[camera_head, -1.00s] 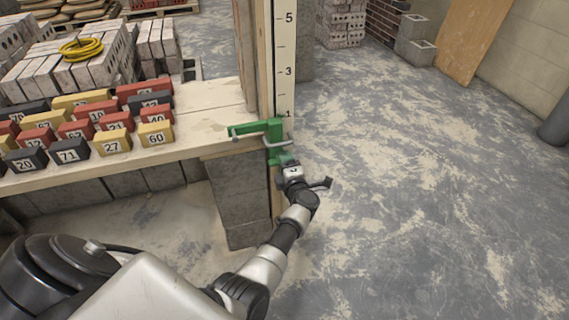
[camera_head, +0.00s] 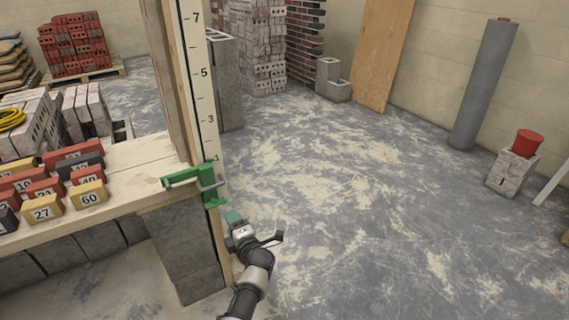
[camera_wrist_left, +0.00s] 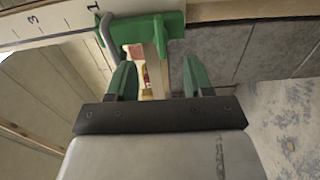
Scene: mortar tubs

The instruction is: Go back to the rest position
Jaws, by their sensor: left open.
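My left gripper (camera_head: 238,222) is in the lower middle of the head view, just below and right of a green clamp (camera_head: 207,186). The clamp sits at the end of the plank bench, against an upright measuring board (camera_head: 207,95) with numbers. In the left wrist view my left gripper (camera_wrist_left: 155,80) has its two green fingers apart, with nothing held between them. The green clamp (camera_wrist_left: 140,28) shows just beyond the fingertips there. My right gripper does not show in either view.
Numbered coloured blocks (camera_head: 45,207) stand on the plank bench (camera_head: 135,165) at left, on grey block supports (camera_head: 183,250). A grey roll (camera_head: 482,88) leans on the right wall near a red bucket (camera_head: 527,143) on a pale brick block. The middle floor is clear.

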